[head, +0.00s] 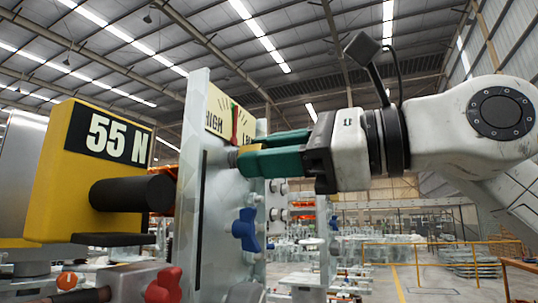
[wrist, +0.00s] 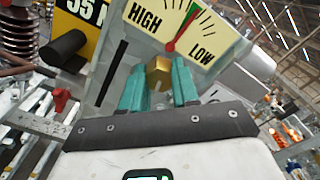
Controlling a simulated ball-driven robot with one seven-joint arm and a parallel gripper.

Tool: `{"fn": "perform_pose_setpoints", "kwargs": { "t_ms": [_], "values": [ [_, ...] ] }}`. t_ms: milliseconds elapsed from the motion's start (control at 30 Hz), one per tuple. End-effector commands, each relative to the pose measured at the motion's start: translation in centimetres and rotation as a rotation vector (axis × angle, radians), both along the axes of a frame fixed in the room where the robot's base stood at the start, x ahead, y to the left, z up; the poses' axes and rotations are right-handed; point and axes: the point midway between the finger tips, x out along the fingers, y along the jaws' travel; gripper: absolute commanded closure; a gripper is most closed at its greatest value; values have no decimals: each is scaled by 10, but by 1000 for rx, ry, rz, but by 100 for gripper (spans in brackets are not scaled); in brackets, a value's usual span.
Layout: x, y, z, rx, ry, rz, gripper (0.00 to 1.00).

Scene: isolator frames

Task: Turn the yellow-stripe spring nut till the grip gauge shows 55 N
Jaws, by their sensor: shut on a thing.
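The grip gauge (head: 60,185) is a yellow box at the left of the head view, and its display reads 55 N. A brass-coloured nut (wrist: 158,70) sits on the pale upright panel (head: 190,130); I cannot make out a yellow stripe on it. My gripper (head: 240,156) reaches in from the right and is shut on this nut. In the wrist view the teal fingers of my gripper (wrist: 160,88) stand on both sides of the nut. Above it, a HIGH–LOW dial (wrist: 196,32) has its red needle near the green mark.
A black cylinder (head: 133,194) juts from the gauge towards the panel. A blue knob (head: 246,230) is on the panel below my gripper, and a red knob (head: 163,287) is lower left. More metal fixtures and an orange railing (head: 430,247) stand behind.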

Motion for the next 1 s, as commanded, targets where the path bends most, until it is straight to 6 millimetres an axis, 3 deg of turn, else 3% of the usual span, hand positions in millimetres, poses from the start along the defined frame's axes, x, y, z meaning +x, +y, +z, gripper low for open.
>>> {"fn": "perform_pose_setpoints", "kwargs": {
  "t_ms": [267, 300, 533, 833, 1000],
  "values": [
    [0, 0, 0, 1, 1, -1, 100],
    [0, 0, 0, 1, 1, -1, 68],
    [0, 0, 0, 1, 1, -1, 46],
    [-1, -2, -1, 0, 1, 0, 45],
    [-6, -20, -2, 1, 1, -4, 45]
  ]
}}
